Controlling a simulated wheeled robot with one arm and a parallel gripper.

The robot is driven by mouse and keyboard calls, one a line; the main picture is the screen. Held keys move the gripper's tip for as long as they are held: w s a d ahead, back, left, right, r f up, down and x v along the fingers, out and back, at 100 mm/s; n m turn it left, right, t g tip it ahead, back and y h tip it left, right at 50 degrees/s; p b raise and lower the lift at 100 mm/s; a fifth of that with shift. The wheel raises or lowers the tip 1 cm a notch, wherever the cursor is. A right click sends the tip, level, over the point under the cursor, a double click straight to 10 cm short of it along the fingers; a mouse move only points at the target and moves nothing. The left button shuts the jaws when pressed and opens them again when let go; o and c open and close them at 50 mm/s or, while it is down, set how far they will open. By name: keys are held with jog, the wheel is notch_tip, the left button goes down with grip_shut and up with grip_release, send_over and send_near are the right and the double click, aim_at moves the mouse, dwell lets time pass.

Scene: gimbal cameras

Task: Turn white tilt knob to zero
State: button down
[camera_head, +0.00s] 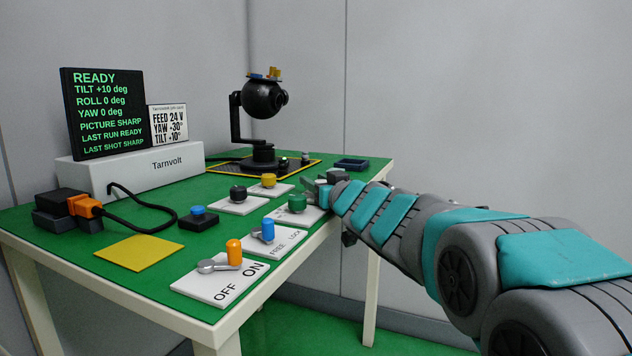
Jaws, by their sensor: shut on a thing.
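My gripper (314,187) reaches in from the right, low over the right edge of the green table, behind the green knob (297,203). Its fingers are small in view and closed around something. The white tilt knob does not show; my fingers and wrist cover the spot where they grip. The dark display (102,113) reads READY, TILT +10 deg, ROLL 0 deg, YAW 0 deg and PICTURE SHARP. The black gimbal camera (264,98) stands at the back on its dark mat.
Near my arm are a black knob (239,193), a yellow knob (268,181), a blue lever (267,230) on the FREE/LOCK plate and an orange-tipped lever (233,253) on the OFF/ON plate. A card (169,124) reads YAW +30, TILT +10. A dark tray (350,163) sits behind.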

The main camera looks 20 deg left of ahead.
jog(key=shift+r+p, duration=0.2)
jog(key=shift+p, duration=0.4)
jog(key=shift+r+g+y+p, duration=0.15)
jog(key=shift+g+y+p, duration=0.2)
jog(key=shift+p, duration=0.3)
jog(key=n+g+y+p, duration=0.1)
jog(key=p, duration=0.3)
jog(key=n+g+p, duration=0.1)
jog(key=p, duration=0.3)
jog(key=shift+s+a+r+y+p, duration=0.1)
jog(key=shift+s+r+y+p, duration=0.05)
jog(key=shift+y+p, duration=0.25)
jog(key=n+g+p, duration=0.1)
jog(key=p, duration=0.1)
jog(key=n+g+y+p, duration=0.1)
jog(key=p, duration=0.1)
jog(key=shift+s+a+f+g, duration=0.1)
jog(key=shift+s+f+g, duration=0.1)
jog(key=shift+f+g, duration=0.15)
jog(key=shift+s+a+f+n+g+y+p, duration=0.1)
jog(key=shift+s+f+n+g+y+p, duration=0.1)
jog(key=shift+n+g+y+p, duration=0.55)
jog(key=shift+s+a+r+n+g, duration=0.1)
jog(key=shift+n+g, duration=0.25)
jog(key=shift+g, duration=0.2)
jog(key=shift+c, duration=2.3)
grip_release()
